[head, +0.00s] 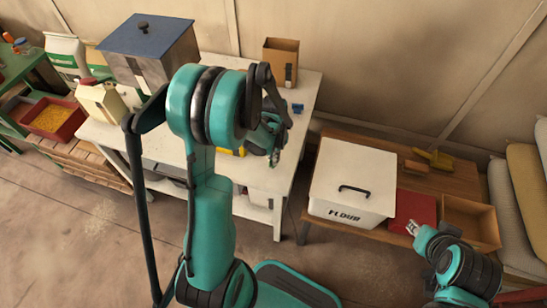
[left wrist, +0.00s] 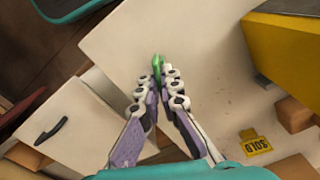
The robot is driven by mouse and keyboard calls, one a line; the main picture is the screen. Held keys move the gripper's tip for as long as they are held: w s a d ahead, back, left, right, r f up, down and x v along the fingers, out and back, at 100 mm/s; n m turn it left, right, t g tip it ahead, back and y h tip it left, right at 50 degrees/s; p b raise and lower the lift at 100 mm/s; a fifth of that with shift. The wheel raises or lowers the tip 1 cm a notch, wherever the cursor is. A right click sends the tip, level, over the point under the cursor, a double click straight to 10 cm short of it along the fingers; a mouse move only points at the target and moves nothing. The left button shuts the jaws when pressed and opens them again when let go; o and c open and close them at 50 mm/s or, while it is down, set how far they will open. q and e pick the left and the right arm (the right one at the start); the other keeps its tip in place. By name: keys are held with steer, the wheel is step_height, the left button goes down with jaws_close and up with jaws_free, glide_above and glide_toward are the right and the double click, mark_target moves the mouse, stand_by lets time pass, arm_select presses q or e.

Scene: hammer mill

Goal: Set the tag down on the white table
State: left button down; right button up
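The white table (head: 307,85) stands ahead, and its pale top also fills the middle of the left wrist view (left wrist: 215,85). My left gripper (head: 274,158) is over the table's right part, fingers pointing down. In the left wrist view its fingertips (left wrist: 165,75) close on a small green thing (left wrist: 157,63), which looks like the tag; the fingers hide most of it. A yellow piece marked SOLD (left wrist: 254,142) lies at lower right there. My right gripper (head: 413,229) is near the low wooden bench, small in view; its finger gap is unclear.
A blue-lidded metal box (head: 150,45), a brown box (head: 281,60) and a small blue thing (head: 297,108) are on the table. A yellow object (left wrist: 290,50) is close by. The white flour bin (head: 352,180) stands right of the table, beside a red item (head: 412,208).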

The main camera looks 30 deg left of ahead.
arm_select(q)
steer(key=shift+f+b, duration=0.55)
steer(key=shift+f, duration=0.1)
steer(key=c, duration=1.6)
jaws_free()
steer(key=shift+r, duration=0.1)
steer(key=shift+c, duration=0.2)
step_height(320, 180, up, 12)
steer(key=s+d+r+n+t, duration=0.1)
steer(key=s+d+r+t, duration=0.6)
steer(key=s+d, duration=0.3)
steer(key=shift+s+d+n, duration=0.3)
steer(key=shift+s+n, duration=0.1)
steer(key=shift+s, duration=0.1)
